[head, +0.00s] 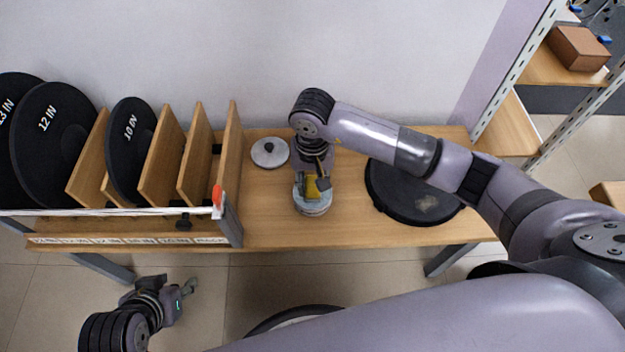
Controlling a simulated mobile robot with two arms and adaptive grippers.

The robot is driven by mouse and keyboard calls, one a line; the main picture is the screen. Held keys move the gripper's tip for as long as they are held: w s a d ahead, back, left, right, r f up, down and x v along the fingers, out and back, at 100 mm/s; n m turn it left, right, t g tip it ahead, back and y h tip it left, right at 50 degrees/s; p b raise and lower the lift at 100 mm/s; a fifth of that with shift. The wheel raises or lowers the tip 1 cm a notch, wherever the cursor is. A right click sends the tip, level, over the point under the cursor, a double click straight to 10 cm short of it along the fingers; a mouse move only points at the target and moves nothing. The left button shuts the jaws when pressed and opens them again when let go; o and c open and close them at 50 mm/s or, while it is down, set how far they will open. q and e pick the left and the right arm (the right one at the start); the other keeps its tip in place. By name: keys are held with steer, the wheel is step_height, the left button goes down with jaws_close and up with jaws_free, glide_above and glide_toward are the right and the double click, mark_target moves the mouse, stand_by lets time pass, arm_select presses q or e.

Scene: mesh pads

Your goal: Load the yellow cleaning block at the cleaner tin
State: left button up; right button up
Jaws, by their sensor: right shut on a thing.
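The cleaner tin (311,209) is a round silvery can standing open on the wooden bench. A round grey lid with a black knob (264,158) lies on the bench to the left of the tin. My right gripper (319,187) points down at the tin's mouth and is shut on the yellow cleaning block (322,184). The block shows at the tin's opening, partly hidden by the fingers; I cannot tell whether it touches the inside. My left gripper (190,287) is low at the left, in front of the bench and away from the tin; its finger opening is not clear.
A wooden rack (231,160) with upright dividers and black discs marked by size fills the bench's left side. A black round pad (410,205) with a pale worn patch lies to the right of the tin, under my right arm. A shelf with a brown box (578,48) stands at the right.

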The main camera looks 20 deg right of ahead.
mark_target(313, 182)
arm_select(q)
steer(key=shift+s+f, duration=0.1)
